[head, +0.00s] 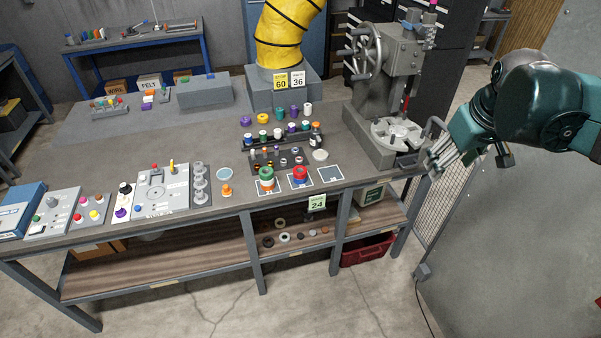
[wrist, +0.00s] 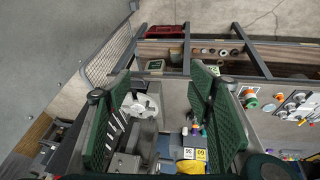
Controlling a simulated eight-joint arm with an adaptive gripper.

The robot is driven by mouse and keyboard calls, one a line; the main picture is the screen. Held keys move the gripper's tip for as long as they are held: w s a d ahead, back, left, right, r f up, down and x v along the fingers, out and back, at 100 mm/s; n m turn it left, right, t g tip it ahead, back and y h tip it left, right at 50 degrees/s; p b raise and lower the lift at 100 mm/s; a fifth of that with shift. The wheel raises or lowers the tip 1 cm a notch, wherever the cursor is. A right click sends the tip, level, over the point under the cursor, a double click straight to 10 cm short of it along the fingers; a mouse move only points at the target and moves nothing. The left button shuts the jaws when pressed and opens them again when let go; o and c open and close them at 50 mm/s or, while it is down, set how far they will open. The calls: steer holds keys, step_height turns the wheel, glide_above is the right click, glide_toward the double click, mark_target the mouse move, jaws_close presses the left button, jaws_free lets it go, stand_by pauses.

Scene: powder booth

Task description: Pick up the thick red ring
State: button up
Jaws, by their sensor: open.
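The thick red ring (head: 300,173) sits on a white-and-blue card near the front edge of the grey workbench (head: 225,205) in the head view. I cannot make it out in the wrist view, where a finger covers part of that area. My gripper (head: 447,160) is open and empty. It hangs in the air to the right of the bench, beside the grey press and well apart from the ring. The wrist view shows its two green fingers (wrist: 160,110) spread wide, with the press between them.
The grey press (head: 390,125) stands between my gripper and the bench's middle. A green ring (head: 266,173) on an orange piece is left of the red ring; an empty card (head: 330,174) is right of it. Racks of small bottles (head: 280,136) stand behind. A grey panel (head: 510,230) is at right.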

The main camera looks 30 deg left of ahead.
steer(key=w+a+f+n+g, duration=0.1)
steer(key=w+a+f+n, duration=0.1)
steer(key=w+a, duration=0.3)
steer(key=w+a+f+n, duration=0.1)
steer(key=w+a, duration=0.3)
steer(key=a, duration=0.4)
steer(key=n+g+h, duration=0.1)
steer(key=n+g, duration=0.2)
steer(key=n, duration=0.7)
glide_toward(300, 169)
steer(key=s, duration=0.2)
steer(key=shift+w+d+f+p, duration=0.15)
steer(key=shift+d+f+p, duration=0.1)
steer(key=shift+d+p, duration=0.1)
steer(key=shift+f, duration=0.1)
steer(key=shift+f, duration=1.2)
steer(key=shift+w+f+p, duration=0.15)
steer(key=shift+f+p, duration=0.35)
steer(key=shift+f, duration=2.1)
